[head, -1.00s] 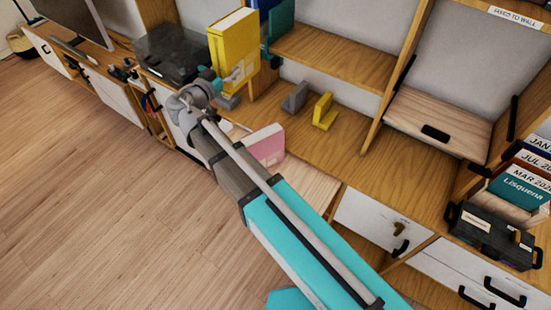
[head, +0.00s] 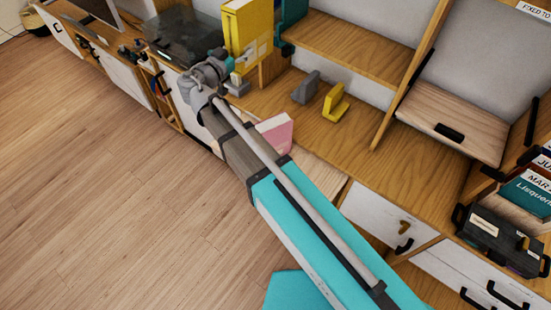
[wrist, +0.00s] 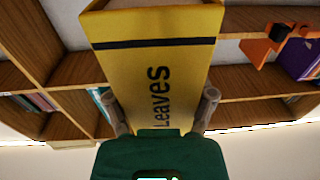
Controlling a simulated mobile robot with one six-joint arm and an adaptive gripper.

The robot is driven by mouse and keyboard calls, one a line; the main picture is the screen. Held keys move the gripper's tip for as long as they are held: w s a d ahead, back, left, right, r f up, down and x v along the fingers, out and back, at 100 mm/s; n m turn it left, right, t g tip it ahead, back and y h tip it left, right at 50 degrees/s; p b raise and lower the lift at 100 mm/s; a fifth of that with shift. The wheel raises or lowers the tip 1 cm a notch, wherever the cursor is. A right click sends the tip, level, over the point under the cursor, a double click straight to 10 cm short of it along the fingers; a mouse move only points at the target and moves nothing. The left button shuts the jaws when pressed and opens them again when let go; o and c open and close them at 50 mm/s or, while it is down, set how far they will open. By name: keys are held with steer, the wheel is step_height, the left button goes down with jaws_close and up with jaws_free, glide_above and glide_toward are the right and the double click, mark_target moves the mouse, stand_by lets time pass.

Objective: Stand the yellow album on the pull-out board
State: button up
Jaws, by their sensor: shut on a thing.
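The yellow album (head: 240,28) is upright in my gripper (head: 232,72), in front of the left end of the wall unit in the head view. In the wrist view the album (wrist: 150,65) shows a dark band and the word "Leaves", and my gripper (wrist: 164,112) has one finger at each side of it. The pull-out board (head: 318,178) appears as a pale wood surface below the shelf, partly hidden behind my arm. A pink album (head: 277,134) stands by the board; my arm hides its lower part.
A grey bookend (head: 306,88) and a yellow bookend (head: 336,103) stand on the wooden shelf. A dark-lidded turntable (head: 183,35) is at the left. A black case (head: 498,238) and binders (head: 530,195) are at the right. The floor at left is clear.

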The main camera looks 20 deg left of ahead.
steer(key=s+a+f+b, duration=0.1)
steer(key=a+f+b, duration=0.2)
steer(key=f+b, duration=1.1)
steer(key=s+a+f+h+b, duration=0.1)
steer(key=s+a+f+b, duration=0.1)
steer(key=f+b, duration=1.1)
steer(key=shift+a+f+m+b, duration=0.35)
steer(key=shift+a+b, duration=0.25)
steer(key=shift+a, duration=0.1)
steer(key=shift+f, duration=0.1)
step_height(320, 180, down, 6)
steer(key=b, duration=0.6)
steer(key=shift+f, duration=0.1)
steer(key=shift+f+b, duration=1.8)
steer(key=shift+b, duration=0.2)
steer(key=o, duration=1.3)
steer(key=shift+s, duration=0.1)
steer(key=shift+c, duration=0.2)
